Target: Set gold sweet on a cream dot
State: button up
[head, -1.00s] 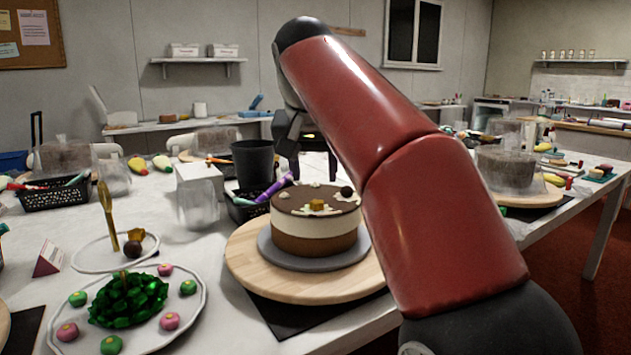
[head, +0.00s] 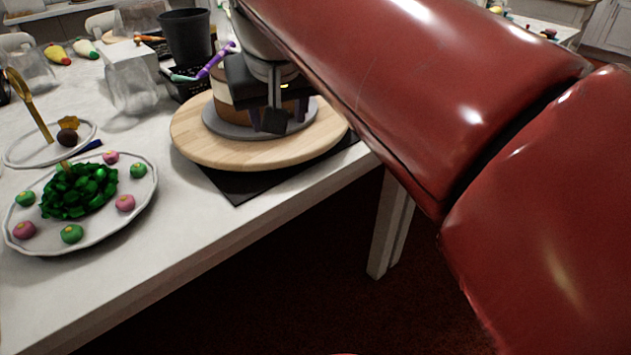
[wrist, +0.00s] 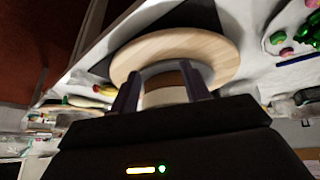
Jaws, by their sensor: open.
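The layered brown and cream cake (head: 222,98) stands on a grey board (head: 228,128) on a round wooden turntable (head: 205,150). My gripper (head: 287,113) is open and empty at the cake's near right side, low over the turntable, and hides much of the cake. The cake's top and its cream dots are hidden now. In the wrist view the two fingers (wrist: 162,88) stand apart with the cake (wrist: 165,97) beyond and between them. A gold sweet (head: 69,121) lies beside a dark round sweet (head: 67,137) on a small white plate (head: 25,160) at left.
A white plate (head: 105,222) holds a green heap (head: 78,190) with pink and green sweets around it. A gold upright handle (head: 28,102) rises from the small plate. A black cup (head: 186,36) and clear boxes stand behind. The table's front edge is close to the turntable.

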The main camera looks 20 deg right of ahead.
jog(key=s+f, duration=0.6)
jog(key=f, duration=0.3)
jog(key=s+d+f+n+y, duration=0.1)
jog(key=s+f, duration=0.5)
jog(key=f, duration=0.3)
jog(key=shift+d+f, duration=0.2)
jog(key=shift+d, duration=0.1)
